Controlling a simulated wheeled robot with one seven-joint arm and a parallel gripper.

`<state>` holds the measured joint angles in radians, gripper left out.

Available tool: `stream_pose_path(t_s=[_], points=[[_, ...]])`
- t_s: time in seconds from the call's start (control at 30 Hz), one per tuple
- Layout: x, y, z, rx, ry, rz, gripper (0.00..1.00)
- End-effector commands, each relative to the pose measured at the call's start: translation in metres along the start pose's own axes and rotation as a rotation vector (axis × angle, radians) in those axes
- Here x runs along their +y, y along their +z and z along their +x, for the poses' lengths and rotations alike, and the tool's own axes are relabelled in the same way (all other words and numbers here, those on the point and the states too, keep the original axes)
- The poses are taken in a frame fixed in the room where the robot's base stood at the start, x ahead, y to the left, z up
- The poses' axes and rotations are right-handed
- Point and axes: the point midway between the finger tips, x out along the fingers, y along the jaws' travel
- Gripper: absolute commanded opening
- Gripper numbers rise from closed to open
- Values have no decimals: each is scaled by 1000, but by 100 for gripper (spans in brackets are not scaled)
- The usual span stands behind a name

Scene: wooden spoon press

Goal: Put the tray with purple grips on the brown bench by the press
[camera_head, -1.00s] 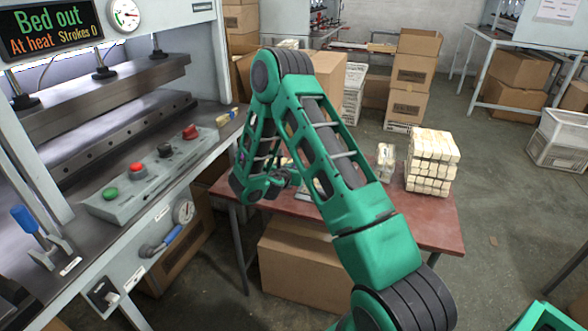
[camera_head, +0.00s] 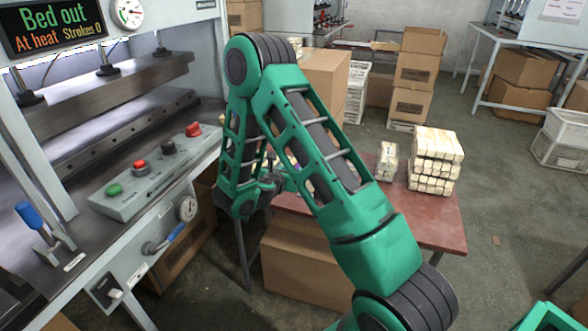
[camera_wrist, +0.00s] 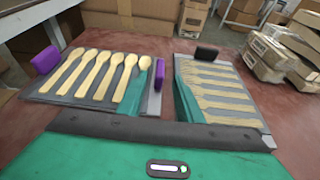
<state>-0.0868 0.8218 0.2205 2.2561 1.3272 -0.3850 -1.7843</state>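In the wrist view, the tray with purple grips (camera_wrist: 60,94) lies flat on the reddish-brown bench (camera_wrist: 130,45), with several wooden spoons on it. One purple grip (camera_wrist: 45,60) is at its left end and the other (camera_wrist: 158,75) at its right end. My gripper (camera_wrist: 161,95) is open. Its green fingers are apart, one on each side of the right-hand purple grip; I cannot tell whether they touch it. In the head view, my arm mostly hides the tray and gripper on the bench (camera_head: 440,228), beside the press (camera_head: 110,95).
A second tray with a black grip (camera_wrist: 206,53), holding several wooden forks, lies close on the right. Stacked bundles (camera_head: 436,160) and a small bundle (camera_head: 387,162) stand on the bench's right side. The press's control box (camera_head: 150,175) is left of my arm. Cartons (camera_head: 305,270) stand below.

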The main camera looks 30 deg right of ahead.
Motion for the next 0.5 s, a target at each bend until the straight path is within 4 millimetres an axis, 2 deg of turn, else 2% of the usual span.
stream_pose_path(t_s=[0.03, 0.2, 0.5], points=[[1, 0, -9, -1, 3, -3, 33], [1, 0, -28, 0, 1, -1, 33], [-6, 5, -34, 4, -17, 33, 33]])
